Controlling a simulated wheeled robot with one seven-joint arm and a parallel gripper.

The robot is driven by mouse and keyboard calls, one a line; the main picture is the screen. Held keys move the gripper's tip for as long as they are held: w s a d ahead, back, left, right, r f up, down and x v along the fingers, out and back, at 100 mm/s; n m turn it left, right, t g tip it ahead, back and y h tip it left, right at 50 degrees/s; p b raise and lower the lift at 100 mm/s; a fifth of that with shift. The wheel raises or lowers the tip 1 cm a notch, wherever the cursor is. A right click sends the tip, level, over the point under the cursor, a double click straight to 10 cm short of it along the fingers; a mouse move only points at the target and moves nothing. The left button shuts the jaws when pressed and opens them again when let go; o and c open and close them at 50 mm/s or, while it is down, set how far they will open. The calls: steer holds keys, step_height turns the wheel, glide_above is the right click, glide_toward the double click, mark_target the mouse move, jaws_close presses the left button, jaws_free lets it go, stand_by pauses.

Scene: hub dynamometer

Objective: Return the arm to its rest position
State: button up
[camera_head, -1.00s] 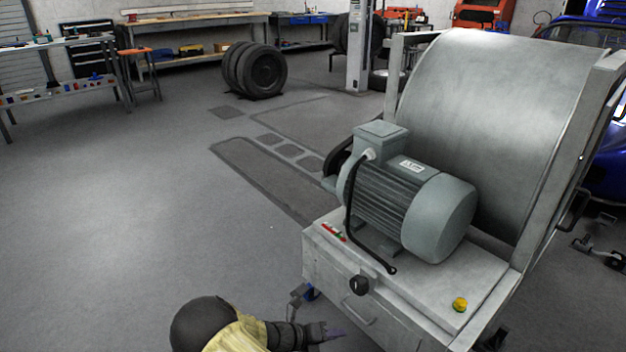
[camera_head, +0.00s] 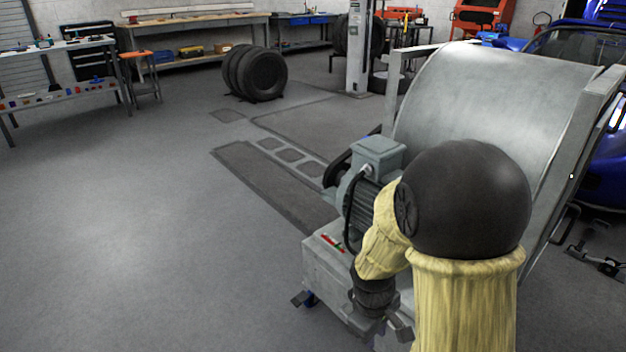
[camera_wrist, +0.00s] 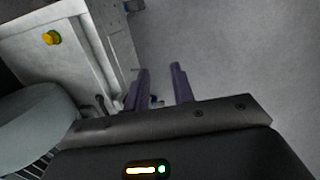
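My arm, with a yellow sleeve and a black round joint, is raised in front of the dynamometer in the head view. It hides much of the grey motor (camera_head: 378,155) and the cabinet's right part. My gripper (camera_wrist: 161,84) shows two purple fingers, apart, with nothing held between them, in the wrist view. They point past the cabinet's edge over grey floor. The fingers cannot be made out clearly in the head view. The dynamometer's big metal drum (camera_head: 480,95) stands behind my arm. The cabinet (camera_head: 325,268) is low and left of my arm.
A yellow button (camera_wrist: 51,38) on the cabinet top shows in the wrist view. Open floor (camera_head: 130,220) lies to the left. Several stacked tyres (camera_head: 256,72) and workbenches (camera_head: 195,25) stand at the back. A blue car (camera_head: 600,150) is at the right.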

steer(key=s+d+r+m+t+y+p, duration=0.2)
steer(key=s+r+m, duration=0.3)
steer(key=r+m, duration=0.4)
step_height(320, 180, up, 38)
steer(key=p, duration=3.7)
steer(key=shift+w+f+p, duration=0.25)
steer(key=shift+w+p, duration=0.05)
steer(key=shift+p, duration=0.1)
steer(key=shift+d, duration=0.1)
